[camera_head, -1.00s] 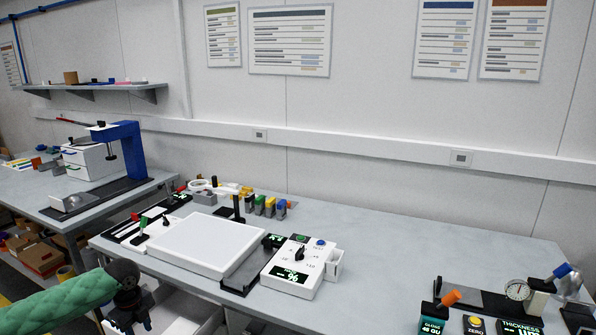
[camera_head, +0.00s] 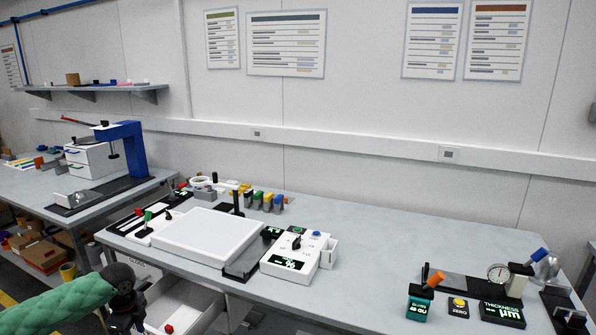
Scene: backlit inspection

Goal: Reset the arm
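My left arm, in a green quilted sleeve, comes in at the lower left. Its black wrist and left gripper (camera_head: 128,308) hang in front of the bench, below the tabletop and beside an open drawer. The gripper's fingers are dark and small, so I cannot tell whether they are open or shut. My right arm and gripper are out of view. The bench (camera_head: 390,232) bears a white light panel (camera_head: 207,236) and a white control box (camera_head: 297,254) with a dial and a lit display.
A thickness gauge (camera_head: 502,312), a gloss meter (camera_head: 420,303) and a yellow zero button (camera_head: 459,304) stand at the bench's right. The open white drawer (camera_head: 190,308) holds a red item. A second table with a blue-armed device (camera_head: 131,143) is at left. The middle right of the bench is clear.

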